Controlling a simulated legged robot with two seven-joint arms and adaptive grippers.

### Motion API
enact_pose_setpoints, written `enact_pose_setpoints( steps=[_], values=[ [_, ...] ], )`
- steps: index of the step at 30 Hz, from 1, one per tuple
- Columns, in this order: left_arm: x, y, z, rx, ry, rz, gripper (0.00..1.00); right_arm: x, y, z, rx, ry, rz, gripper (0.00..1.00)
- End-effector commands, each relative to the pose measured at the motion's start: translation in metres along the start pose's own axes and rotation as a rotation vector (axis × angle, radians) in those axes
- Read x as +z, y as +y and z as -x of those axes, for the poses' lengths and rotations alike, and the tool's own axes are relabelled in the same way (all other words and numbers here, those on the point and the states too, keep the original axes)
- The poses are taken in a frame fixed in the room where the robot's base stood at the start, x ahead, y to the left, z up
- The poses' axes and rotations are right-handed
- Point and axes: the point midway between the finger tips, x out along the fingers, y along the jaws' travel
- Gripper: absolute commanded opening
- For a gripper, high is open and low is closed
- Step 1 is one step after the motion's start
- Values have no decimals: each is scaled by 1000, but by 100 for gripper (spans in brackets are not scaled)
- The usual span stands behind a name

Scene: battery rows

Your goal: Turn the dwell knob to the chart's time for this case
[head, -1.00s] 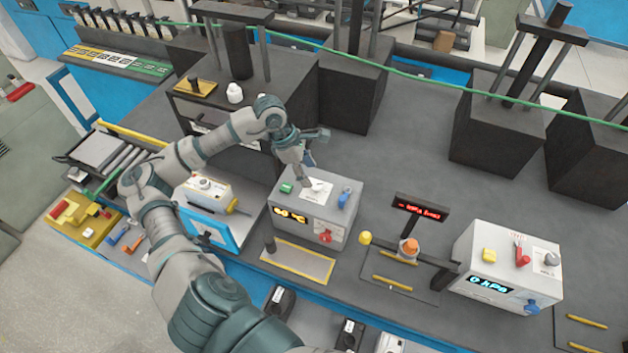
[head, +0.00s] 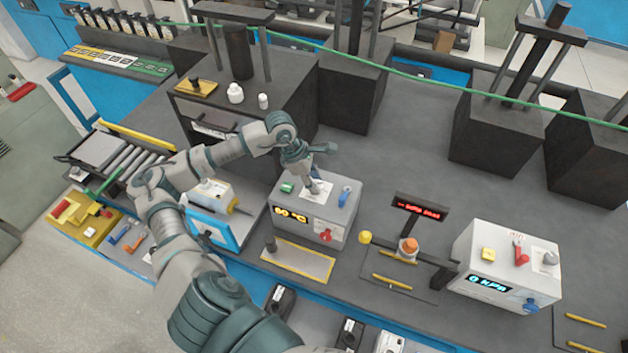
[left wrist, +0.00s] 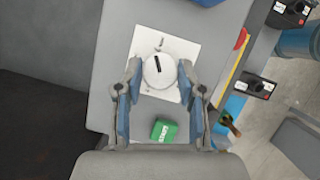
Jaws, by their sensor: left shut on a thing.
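A grey box with an orange display reading 80 °C (head: 289,213) stands in the middle of the bench in the head view. On its top is a round white knob with a black pointer line (left wrist: 158,72), on a white dial label (left wrist: 187,46) whose marks are too small to read. My left gripper (left wrist: 160,76) is shut on this knob, one finger on each side. In the head view the left gripper (head: 313,188) comes down on the box top and hides most of the knob. My right gripper is not in view.
A green button (head: 287,187) and a blue knob (head: 346,196) flank the dial; a red knob (head: 326,235) is on the front. A red-lit sign (head: 420,208) and a white kPa box (head: 507,263) stand to the right. White bottles (head: 235,93) stand behind.

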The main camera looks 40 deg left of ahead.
Motion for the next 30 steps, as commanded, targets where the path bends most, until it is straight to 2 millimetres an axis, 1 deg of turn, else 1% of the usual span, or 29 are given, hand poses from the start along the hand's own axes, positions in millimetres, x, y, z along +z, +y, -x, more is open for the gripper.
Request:
enact_pose_setpoints(
  steps=[8,14,18,21,27,30],
  values=[
    [-2,1,-1,22,4,47,4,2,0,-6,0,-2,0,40],
    [-3,0,-3,69,5,154,4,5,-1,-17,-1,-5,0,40],
    [-2,0,-3,116,4,265,4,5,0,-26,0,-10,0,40],
    [-2,-1,-3,153,3,352,4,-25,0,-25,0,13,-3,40],
    [0,-2,-2,225,1,526,4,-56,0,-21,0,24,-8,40],
    [0,-3,-2,259,1,610,4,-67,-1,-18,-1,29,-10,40]
  ],
)
